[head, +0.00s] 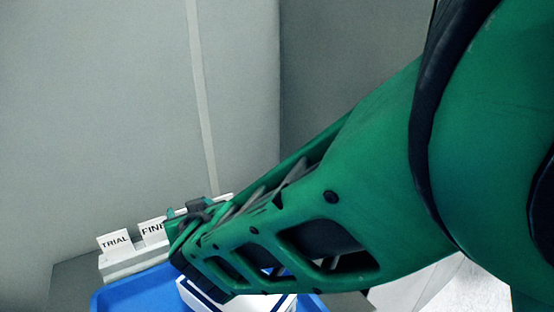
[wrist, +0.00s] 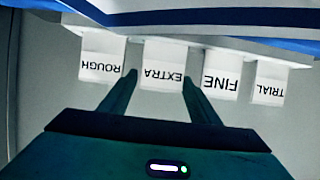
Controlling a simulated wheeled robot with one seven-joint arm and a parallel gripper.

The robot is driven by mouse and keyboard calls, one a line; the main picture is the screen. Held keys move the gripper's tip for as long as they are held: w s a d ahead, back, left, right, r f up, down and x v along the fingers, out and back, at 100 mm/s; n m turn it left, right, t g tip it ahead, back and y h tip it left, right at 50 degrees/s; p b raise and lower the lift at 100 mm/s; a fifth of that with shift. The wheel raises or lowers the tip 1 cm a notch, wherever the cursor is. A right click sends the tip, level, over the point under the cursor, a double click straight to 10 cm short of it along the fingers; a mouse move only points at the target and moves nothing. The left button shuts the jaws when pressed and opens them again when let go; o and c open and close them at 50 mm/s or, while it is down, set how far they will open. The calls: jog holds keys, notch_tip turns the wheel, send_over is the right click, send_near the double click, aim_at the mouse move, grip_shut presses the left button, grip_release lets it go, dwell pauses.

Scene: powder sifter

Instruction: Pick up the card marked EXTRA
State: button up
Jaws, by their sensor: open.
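The white card marked EXTRA (wrist: 163,66) shows upside down in the wrist view, in a row between the ROUGH card (wrist: 102,58) and the FINE card (wrist: 221,75). My gripper (wrist: 159,83) is open, with one fingertip on each side of the EXTRA card's lower edge in the picture. I cannot tell if the fingers touch it. In the head view my gripper (head: 188,222) is at the card row and hides the EXTRA and ROUGH cards. The FINE card (head: 152,231) shows partly there.
The TRIAL card (wrist: 270,83) stands at the right end of the row in the wrist view. The cards stand in a pale holder (head: 130,264). A blue tray (head: 122,294) with a white box lies in front of it. A grey wall (head: 100,110) rises behind.

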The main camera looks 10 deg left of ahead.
jog(key=shift+c, duration=0.7)
jog(key=c, duration=0.7)
jog(key=shift+o, duration=0.2)
jog(key=shift+r, duration=0.1)
